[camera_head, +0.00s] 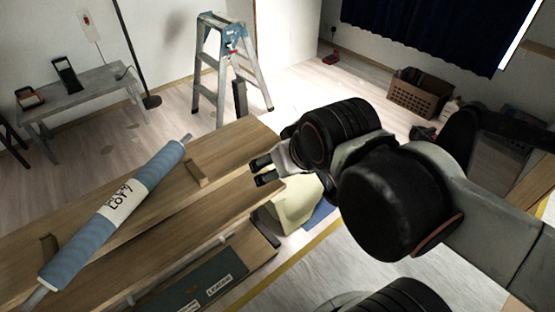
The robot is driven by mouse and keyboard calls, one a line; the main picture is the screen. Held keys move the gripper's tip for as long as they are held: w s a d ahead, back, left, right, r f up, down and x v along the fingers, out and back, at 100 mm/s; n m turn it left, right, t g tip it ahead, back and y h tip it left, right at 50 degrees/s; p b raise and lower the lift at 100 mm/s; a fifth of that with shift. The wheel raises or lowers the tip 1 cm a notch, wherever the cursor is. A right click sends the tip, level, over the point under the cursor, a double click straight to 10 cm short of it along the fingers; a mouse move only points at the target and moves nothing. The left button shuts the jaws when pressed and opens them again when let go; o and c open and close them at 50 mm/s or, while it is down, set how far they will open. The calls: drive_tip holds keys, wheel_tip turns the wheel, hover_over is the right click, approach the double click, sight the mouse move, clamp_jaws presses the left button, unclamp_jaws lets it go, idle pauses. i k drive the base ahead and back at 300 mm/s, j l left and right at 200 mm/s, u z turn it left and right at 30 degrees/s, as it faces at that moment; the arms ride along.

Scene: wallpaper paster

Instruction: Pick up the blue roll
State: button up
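The blue roll (82,247) lies at a slant along the wooden table at the left of the head view. A white label with dark lettering wraps its middle, and thin grey rods stick out of both ends. My gripper (257,171) is over the table's right end, to the right of the roll and apart from it. Its two dark fingertips point left with a gap between them, and nothing is between them.
The wooden table (240,140) has small wooden blocks (197,174) on its top. A stepladder (233,62) stands behind it. A grey bench (85,92) is at the back left. A brown crate (418,95) sits at the back right.

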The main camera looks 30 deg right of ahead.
sight(67, 262)
drive_tip(key=i+u, duration=0.1)
drive_tip(key=u, duration=0.3)
drive_tip(key=i+j+u, duration=0.1)
drive_tip(key=u, duration=0.75)
drive_tip(key=i+l+u, duration=0.1)
drive_tip(key=u, duration=0.3)
drive_tip(key=i+j, duration=0.1)
drive_tip(key=z, duration=0.05)
